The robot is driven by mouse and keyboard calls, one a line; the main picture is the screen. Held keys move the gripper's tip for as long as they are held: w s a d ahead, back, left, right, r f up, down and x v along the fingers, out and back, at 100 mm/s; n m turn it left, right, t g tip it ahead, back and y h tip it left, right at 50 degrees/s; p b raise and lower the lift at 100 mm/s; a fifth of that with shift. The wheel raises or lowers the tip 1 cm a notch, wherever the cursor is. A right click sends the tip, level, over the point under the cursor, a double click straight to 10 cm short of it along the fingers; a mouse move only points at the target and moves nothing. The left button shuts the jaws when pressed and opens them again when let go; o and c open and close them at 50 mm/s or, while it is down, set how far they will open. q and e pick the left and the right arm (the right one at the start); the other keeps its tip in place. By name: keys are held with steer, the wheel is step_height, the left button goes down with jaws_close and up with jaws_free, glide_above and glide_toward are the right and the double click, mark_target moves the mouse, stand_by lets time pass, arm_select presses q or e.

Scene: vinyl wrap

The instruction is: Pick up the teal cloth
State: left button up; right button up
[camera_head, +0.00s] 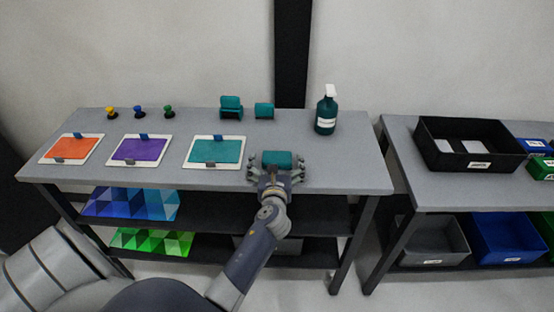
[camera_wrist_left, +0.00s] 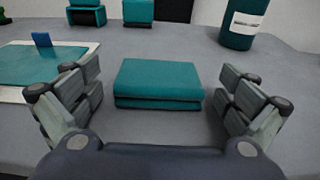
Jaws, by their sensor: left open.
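The teal cloth (camera_head: 277,158) is a folded block lying flat on the grey table near its front edge. In the left wrist view the cloth (camera_wrist_left: 160,84) sits centred between the spread fingers, with a gap on each side. My left gripper (camera_head: 276,176) is open around the near part of the cloth, and in the wrist view the gripper (camera_wrist_left: 160,105) shows no finger touching it. My right gripper is not in view.
A board with a teal sheet (camera_head: 215,150) lies just left of the cloth. Teal blocks (camera_head: 231,107) and a green spray bottle (camera_head: 326,112) stand behind. The table (camera_head: 345,172) is clear to the right. A black bin (camera_head: 430,150) is on the right table.

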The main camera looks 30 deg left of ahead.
mark_target(277, 153)
arm_select(q)
steer(key=c, duration=1)
steer(key=shift+r, duration=0.5)
step_height(277, 153, up, 2)
steer(key=shift+r+p, duration=0.2)
steer(key=shift+p, duration=0.25)
steer(key=shift+s+d+r+b, duration=0.35)
steer(key=shift+s+d, duration=0.2)
steer(key=shift+s, duration=2.1)
steer(key=shift+s+d+r+b, duration=0.25)
steer(key=shift+s+d, duration=0.3)
steer(key=shift+s, duration=2.05)
steer(key=shift+s+d+r+b, duration=0.25)
steer(key=shift+s+d+b, duration=0.25)
steer(key=shift+s, duration=2.15)
